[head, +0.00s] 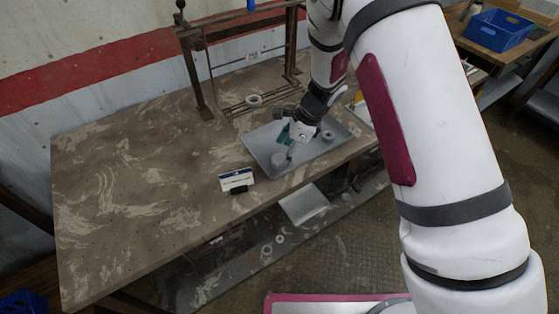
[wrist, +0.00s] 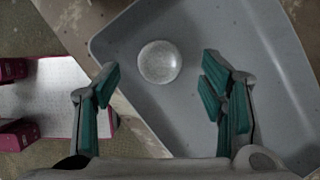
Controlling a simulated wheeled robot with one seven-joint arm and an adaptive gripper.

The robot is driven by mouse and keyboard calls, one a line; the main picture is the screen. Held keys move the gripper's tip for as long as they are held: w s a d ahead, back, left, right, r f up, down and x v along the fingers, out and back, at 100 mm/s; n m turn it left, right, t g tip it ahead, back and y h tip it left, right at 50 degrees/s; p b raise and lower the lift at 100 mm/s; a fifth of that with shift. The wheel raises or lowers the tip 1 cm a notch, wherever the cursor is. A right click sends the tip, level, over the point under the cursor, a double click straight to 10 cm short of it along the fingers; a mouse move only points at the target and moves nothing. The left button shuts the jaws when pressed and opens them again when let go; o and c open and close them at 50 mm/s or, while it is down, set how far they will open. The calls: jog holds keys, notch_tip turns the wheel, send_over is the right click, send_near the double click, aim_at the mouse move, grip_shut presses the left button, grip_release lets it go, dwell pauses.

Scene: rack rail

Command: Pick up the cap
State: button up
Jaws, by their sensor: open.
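The cap (wrist: 160,62) is a round, pale grey disc lying on the floor of a grey tray (wrist: 130,30), near its edge. In the wrist view it sits between and slightly beyond my green-padded fingertips, with gaps on both sides. My gripper (wrist: 159,78) is open and empty above the tray. In the head view my gripper (head: 287,148) is low over the tray (head: 262,139), and a round grey piece, seemingly the cap (head: 278,159), shows just below it. My fingers and wrist hide part of the tray there.
A small grey round piece (head: 328,135) is at the tray's right side. The table's left (head: 120,190) is clear.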

aim_at(279, 159)
jog(key=shift+x, duration=1.65)
jog(key=c, duration=1.1)
jog(key=shift+c, duration=0.2)
